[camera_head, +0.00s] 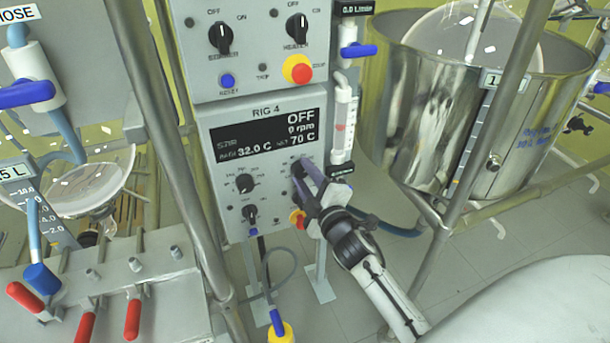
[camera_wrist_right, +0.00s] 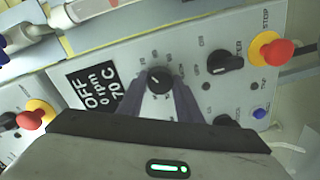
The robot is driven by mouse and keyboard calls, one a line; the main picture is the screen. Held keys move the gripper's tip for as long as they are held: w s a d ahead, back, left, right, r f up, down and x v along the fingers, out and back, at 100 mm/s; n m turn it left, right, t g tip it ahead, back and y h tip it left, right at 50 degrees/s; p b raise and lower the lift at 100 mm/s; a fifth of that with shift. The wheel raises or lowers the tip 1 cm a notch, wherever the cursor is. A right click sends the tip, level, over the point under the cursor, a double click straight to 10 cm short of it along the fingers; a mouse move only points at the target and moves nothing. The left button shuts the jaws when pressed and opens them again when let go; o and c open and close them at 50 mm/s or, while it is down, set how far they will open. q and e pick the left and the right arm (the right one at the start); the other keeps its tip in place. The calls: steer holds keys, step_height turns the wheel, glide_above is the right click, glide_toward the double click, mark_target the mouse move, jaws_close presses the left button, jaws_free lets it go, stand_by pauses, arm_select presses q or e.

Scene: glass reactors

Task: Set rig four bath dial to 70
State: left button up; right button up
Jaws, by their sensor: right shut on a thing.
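The rig 4 control box (camera_head: 222,215) stands in the middle of the head view. Its display (camera_head: 268,135) reads OFF, 0 rpm, bath 32.0 C and set 70 C. My right gripper (camera_head: 302,176) reaches the right side of this panel from below right. In the right wrist view the black bath dial (camera_wrist_right: 159,80) sits between the fingertips of my right gripper (camera_wrist_right: 160,88), which is shut on it. The fingers hide most of the dial in the head view. My left gripper is not in view.
Two other knobs, an upper one (camera_head: 245,183) and a lower one (camera_head: 249,212), sit left on the panel. A red stop button (camera_head: 297,218) is close below my gripper. A flowmeter (camera_head: 342,128) and a steel vessel (camera_head: 425,110) stand to the right.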

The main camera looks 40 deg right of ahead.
steer(key=o, duration=1.1)
steer(key=shift+c, duration=0.2)
steer(key=shift+s, duration=0.1)
steer(key=shift+s+a, duration=0.1)
steer(key=shift+s, duration=0.2)
steer(key=v, duration=0.9)
steer(key=shift+s, duration=0.2)
